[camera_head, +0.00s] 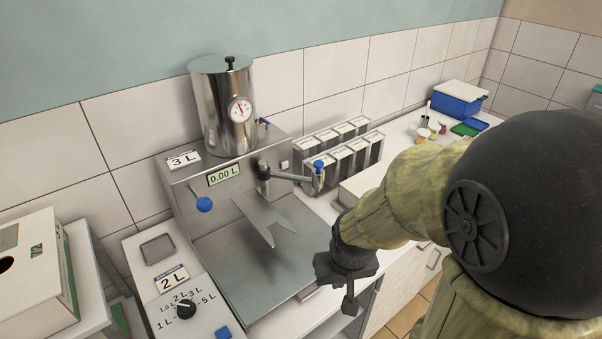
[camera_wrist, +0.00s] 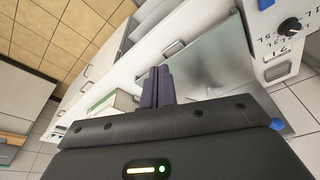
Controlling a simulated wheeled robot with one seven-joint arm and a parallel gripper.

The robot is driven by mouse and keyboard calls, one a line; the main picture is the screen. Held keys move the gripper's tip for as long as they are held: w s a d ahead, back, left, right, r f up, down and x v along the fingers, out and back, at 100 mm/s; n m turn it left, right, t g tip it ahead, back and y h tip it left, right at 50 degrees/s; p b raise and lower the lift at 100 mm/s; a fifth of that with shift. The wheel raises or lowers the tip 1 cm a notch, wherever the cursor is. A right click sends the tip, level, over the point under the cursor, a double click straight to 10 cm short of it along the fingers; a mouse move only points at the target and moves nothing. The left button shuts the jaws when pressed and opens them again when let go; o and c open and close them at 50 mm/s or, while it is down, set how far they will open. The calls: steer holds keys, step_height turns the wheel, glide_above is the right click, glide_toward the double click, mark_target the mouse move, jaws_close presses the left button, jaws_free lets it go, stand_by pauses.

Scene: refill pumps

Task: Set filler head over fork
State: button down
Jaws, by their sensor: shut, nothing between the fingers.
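The filler head (camera_head: 318,172) is a dark nozzle with a blue cap at the end of a swivel arm on the steel filling machine (camera_head: 238,180). It points to the right and stands to the right of the fork, not above it. The fork (camera_head: 265,218) is a flat metal plate with two prongs, jutting out over the steel tray (camera_head: 248,268). My gripper (camera_head: 349,303) is shut and empty, low in front of the machine and to the right of the tray. In the wrist view its closed fingers (camera_wrist: 158,86) show beside the tray (camera_wrist: 210,62).
The control panel (camera_head: 181,290) with a volume dial stands left of the tray. Metal containers (camera_head: 338,150) line the wall behind the filler head. A blue box (camera_head: 458,100) and small jars are farther right. A white carton (camera_head: 38,275) is at far left.

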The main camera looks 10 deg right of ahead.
steer(key=c, duration=1.7)
jaws_free()
steer(key=shift+w+d, duration=0.15)
steer(key=o, duration=0.6)
steer(key=w, duration=0.1)
steer(key=w+d+t, duration=0.1)
steer(key=w, duration=0.1)
steer(key=shift+w+d+f+b, duration=0.25)
steer(key=shift+d+f+b, duration=0.05)
steer(key=shift+f, duration=0.05)
steer(key=w+d+n+t+y+b, duration=0.2)
steer(key=w+d+t, duration=0.3)
steer(key=w, duration=0.5)
steer(key=w+d+n+t+y+b, duration=0.2)
steer(key=w+d+t+y, duration=0.2)
steer(key=w+t, duration=0.4)
steer(key=w, duration=0.2)
steer(key=shift+w+d+r+y, duration=0.3)
steer(key=shift+w+d+y, duration=0.1)
steer(key=shift+w+a, duration=0.1)
